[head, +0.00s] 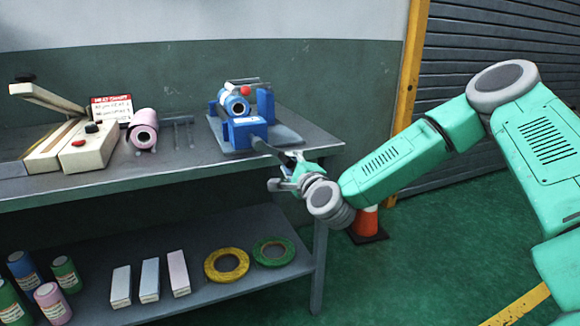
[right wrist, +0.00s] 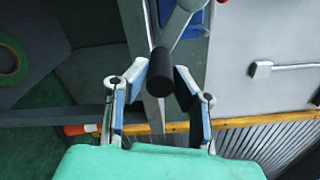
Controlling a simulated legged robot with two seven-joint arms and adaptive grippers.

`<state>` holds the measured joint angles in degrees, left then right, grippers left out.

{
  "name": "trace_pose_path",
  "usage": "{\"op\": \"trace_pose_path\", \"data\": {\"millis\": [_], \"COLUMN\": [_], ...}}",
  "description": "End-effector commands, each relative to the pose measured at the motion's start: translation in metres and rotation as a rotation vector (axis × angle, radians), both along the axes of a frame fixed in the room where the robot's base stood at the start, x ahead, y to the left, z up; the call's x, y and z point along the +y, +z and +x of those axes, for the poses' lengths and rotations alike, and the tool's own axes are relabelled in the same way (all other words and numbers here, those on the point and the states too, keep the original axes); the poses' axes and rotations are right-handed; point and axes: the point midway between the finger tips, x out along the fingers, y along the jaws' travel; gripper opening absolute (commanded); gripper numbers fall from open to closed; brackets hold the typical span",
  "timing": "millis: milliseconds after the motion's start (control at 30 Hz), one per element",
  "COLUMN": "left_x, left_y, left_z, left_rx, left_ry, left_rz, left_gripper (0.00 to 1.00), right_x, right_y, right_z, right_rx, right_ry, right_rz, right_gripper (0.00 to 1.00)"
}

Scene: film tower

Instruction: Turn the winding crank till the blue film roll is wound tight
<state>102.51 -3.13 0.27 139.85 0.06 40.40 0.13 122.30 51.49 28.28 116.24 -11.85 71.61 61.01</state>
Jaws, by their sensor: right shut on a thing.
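The blue film roll (head: 236,104) sits on a blue winder (head: 243,132) with a grey base plate on the metal bench. The winding crank (head: 266,149) reaches out from the winder's front right toward my right gripper (head: 286,172). In the right wrist view, the crank's black handle (right wrist: 160,72) stands between the two fingers of my right gripper (right wrist: 163,88), which is shut on it. The grey crank arm (right wrist: 178,25) runs up from the handle. I cannot tell how tight the roll is. My left gripper is not in view.
A cream heat sealer (head: 85,147), a red sign (head: 112,108) and a pink roll (head: 144,128) stand on the bench's left. The lower shelf (head: 205,296) holds tape rings, boxes and rolls. An orange cone (head: 366,222) stands behind my right forearm.

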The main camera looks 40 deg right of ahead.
Motion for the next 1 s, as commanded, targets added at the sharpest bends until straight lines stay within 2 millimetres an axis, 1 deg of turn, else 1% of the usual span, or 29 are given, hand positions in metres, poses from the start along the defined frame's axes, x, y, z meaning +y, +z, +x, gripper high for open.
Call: {"op": "trace_pose_path", "data": {"millis": [33,400,433,467,500,833,933,1000], "left_x": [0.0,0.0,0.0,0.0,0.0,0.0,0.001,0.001], "left_y": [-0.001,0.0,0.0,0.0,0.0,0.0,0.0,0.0], "left_z": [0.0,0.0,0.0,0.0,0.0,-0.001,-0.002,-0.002], "left_rx": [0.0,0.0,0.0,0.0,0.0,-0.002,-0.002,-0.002], "left_ry": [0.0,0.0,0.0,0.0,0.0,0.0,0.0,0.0], "left_rz": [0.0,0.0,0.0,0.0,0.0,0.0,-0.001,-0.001], "left_gripper": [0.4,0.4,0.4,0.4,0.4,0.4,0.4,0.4], "right_x": [-0.002,-0.003,-0.003,-0.003,-0.003,0.0,0.002,0.005], "right_y": [0.0,0.0,0.0,0.0,0.0,0.0,0.0,-0.001], "right_z": [0.0,0.0,0.0,0.0,0.0,-0.002,-0.012,-0.023], "right_rx": [-0.002,-0.003,-0.003,-0.003,-0.003,-0.002,-0.002,-0.001], "right_ry": [-0.007,-0.008,-0.009,-0.008,-0.008,-0.003,-0.003,-0.003], "right_rz": [0.006,0.007,0.007,0.006,0.006,0.005,0.006,0.007], "right_gripper": [0.0,0.0,0.28,0.39,0.41,0.41,0.41,0.41]}}
